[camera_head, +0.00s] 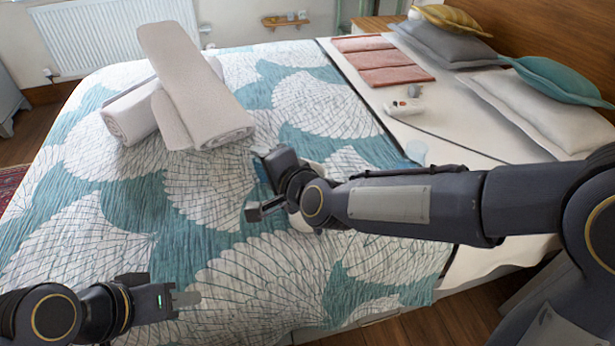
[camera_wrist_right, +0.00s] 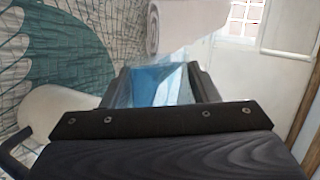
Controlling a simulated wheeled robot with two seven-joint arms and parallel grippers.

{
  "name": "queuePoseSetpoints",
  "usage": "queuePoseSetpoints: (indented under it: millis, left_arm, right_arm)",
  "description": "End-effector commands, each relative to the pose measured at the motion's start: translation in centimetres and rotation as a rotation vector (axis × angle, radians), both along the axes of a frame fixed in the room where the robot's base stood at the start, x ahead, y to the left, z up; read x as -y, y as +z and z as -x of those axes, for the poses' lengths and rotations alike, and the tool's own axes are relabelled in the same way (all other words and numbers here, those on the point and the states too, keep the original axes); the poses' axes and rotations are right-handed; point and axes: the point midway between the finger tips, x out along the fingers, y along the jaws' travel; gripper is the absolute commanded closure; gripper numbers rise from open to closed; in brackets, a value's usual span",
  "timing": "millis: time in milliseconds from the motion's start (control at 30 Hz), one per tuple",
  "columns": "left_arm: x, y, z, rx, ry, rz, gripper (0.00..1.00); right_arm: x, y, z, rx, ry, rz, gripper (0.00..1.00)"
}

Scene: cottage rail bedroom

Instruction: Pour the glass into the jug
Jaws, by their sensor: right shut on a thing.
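My right gripper (camera_head: 257,188) reaches in from the right over the bed. In the right wrist view its fingers (camera_wrist_right: 160,86) are shut on a clear glass (camera_wrist_right: 150,84) with blue in it. The head view hardly shows this glass. A white rounded vessel with a dark handle, apparently the jug (camera_wrist_right: 62,112), is left of the gripper in the wrist view. In the head view it is mostly hidden behind my right wrist, with a pale part (camera_head: 300,222) showing. My left gripper (camera_head: 186,299) is at the lower left, apart from these things; its finger gap is not visible.
Rolled towels (camera_head: 195,95) lie on the patterned bedcover (camera_head: 130,235) beyond my right gripper. A small white object (camera_head: 403,107), a pale blue item (camera_head: 416,151), folded pink cloths (camera_head: 380,60) and pillows (camera_head: 540,105) are on the right.

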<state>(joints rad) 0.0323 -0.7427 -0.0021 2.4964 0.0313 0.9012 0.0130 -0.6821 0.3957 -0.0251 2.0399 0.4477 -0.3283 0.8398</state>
Motion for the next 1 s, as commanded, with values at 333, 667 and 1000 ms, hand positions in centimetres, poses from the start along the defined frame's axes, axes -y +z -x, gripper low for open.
queuePoseSetpoints:
  millis: [333,667,1000]
  left_arm:
    - [0.0,-1.9,0.0,0.0,0.0,0.0,0.64]
    - [0.0,-3.1,0.0,0.0,0.0,0.0,0.64]
    - [0.0,-4.3,0.0,0.0,0.0,0.0,0.64]
  right_arm:
    - [0.4,-0.2,-0.2,-0.01,-0.001,-0.042,0.76]
    - [0.6,-0.1,-0.2,-0.022,-0.001,-0.08,0.76]
    - [0.7,0.1,-0.2,-0.035,-0.001,-0.119,0.76]
